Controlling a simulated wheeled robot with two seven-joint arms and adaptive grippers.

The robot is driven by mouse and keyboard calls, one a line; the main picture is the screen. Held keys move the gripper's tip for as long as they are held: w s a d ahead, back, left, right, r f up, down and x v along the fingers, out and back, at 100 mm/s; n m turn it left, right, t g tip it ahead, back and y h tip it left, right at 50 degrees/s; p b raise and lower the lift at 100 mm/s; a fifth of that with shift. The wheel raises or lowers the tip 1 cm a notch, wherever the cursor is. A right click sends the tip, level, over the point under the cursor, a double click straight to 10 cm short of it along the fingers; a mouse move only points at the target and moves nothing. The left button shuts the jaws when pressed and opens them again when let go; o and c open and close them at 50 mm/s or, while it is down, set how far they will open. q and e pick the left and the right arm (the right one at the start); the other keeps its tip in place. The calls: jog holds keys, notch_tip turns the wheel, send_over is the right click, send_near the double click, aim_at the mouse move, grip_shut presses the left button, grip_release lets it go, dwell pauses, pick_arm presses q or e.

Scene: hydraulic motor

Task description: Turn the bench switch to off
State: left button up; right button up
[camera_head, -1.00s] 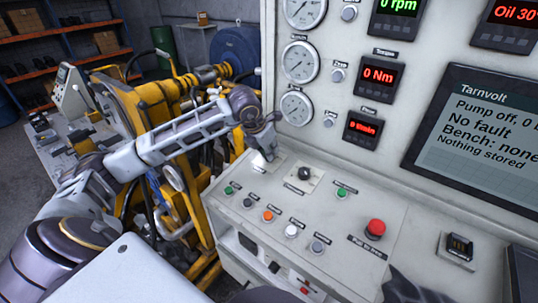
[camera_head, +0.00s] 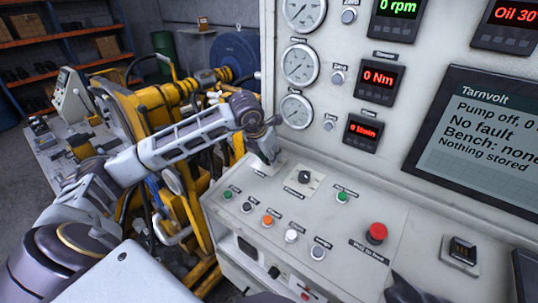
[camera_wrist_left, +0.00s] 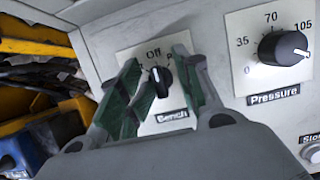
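The bench switch (camera_wrist_left: 161,82) is a small black knob with a white mark, on a white plate labelled "Bench". "Off" is printed above it, and its mark appears to point up toward that word. Part of the plate's lettering is hidden by my fingers. In the head view my left gripper (camera_head: 266,153) is at the console's left back corner and hides the switch. A dark part at the bottom right, likely my right gripper (camera_head: 405,290), is cut off.
The pressure knob (camera_wrist_left: 284,47) is right of the switch. Several push buttons and a red stop button (camera_head: 376,232) are on the sloping console. The screen (camera_head: 475,145) reads "Pump off", "No fault", "Bench: none". A yellow machine (camera_head: 150,100) stands to the left.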

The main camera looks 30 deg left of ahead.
jog(key=shift+w, duration=0.15)
pick_arm(q)
jog(key=shift+r, duration=0.1)
jog(key=shift+s+a+r, duration=0.1)
jog(key=shift+s+r, duration=0.05)
jog(key=shift+r, duration=0.4)
jog(key=v, duration=1)
jog(key=shift+s+r, duration=0.25)
pick_arm(e)
jog(key=shift+w+d+r, duration=0.1)
jog(key=shift+w+d, duration=0.25)
jog(key=shift+w, duration=0.1)
pick_arm(q)
jog(key=shift+r, duration=0.15)
pick_arm(e)
jog(key=shift+r, duration=0.15)
pick_arm(q)
notch_tip(320, 180, up, 10)
jog(key=p, duration=1)
pick_arm(e)
jog(key=s+a+r, duration=0.1)
jog(key=a+r, duration=0.3)
jog(key=r, duration=0.5)
jog(key=shift+s+a+r+y, duration=0.2)
jog(key=shift+r+y, duration=0.05)
jog(key=shift+y, duration=0.05)
